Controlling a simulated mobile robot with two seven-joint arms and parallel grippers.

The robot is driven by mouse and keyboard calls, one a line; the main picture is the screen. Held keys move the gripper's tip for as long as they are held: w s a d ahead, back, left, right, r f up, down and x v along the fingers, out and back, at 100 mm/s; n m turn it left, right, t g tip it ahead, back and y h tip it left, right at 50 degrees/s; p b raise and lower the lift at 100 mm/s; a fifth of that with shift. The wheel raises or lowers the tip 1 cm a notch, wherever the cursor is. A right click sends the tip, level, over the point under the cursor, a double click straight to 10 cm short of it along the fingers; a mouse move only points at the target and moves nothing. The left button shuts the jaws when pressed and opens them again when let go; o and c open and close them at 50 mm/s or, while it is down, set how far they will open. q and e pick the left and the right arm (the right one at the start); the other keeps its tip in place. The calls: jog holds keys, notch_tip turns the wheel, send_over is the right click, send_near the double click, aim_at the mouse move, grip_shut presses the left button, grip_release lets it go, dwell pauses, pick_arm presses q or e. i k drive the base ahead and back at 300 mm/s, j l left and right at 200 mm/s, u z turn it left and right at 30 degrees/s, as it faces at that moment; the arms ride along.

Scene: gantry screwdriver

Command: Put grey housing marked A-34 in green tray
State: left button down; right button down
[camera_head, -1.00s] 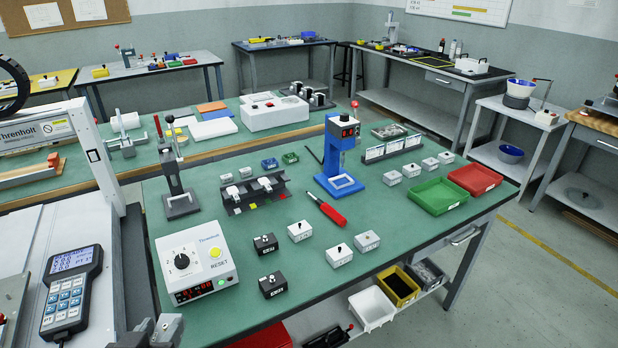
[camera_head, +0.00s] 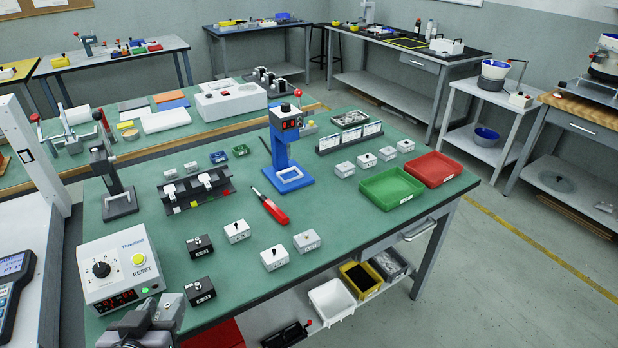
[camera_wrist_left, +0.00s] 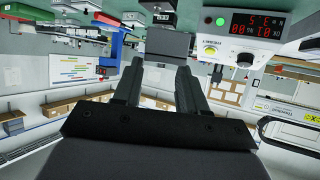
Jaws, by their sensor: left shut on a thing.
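My left gripper (camera_head: 155,313) is at the bottom left of the head view, in front of the control box at the near table edge. In the left wrist view its fingers (camera_wrist_left: 160,75) stand apart with a plain grey block (camera_wrist_left: 166,46) at their tips. I take this block as a grey housing held in the gripper; no marking on it is readable. The green tray (camera_head: 391,188) lies empty at the right of the table, far from the gripper. My right gripper is not in view.
Light housings (camera_head: 275,258) and black housings (camera_head: 200,291) stand on the near table. A red screwdriver (camera_head: 270,207), a blue press (camera_head: 284,150) and a black fixture (camera_head: 197,188) are behind them. A red tray (camera_head: 433,169) adjoins the green one. The control box (camera_head: 120,267) stands at left.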

aim_at(391, 191)
jog(key=i+l, duration=0.25)
jog(key=l, duration=0.2)
jog(key=i+l+z, duration=0.1)
jog(key=l, duration=0.3)
jog(key=i+l+z, duration=0.1)
jog(key=i+l, duration=0.25)
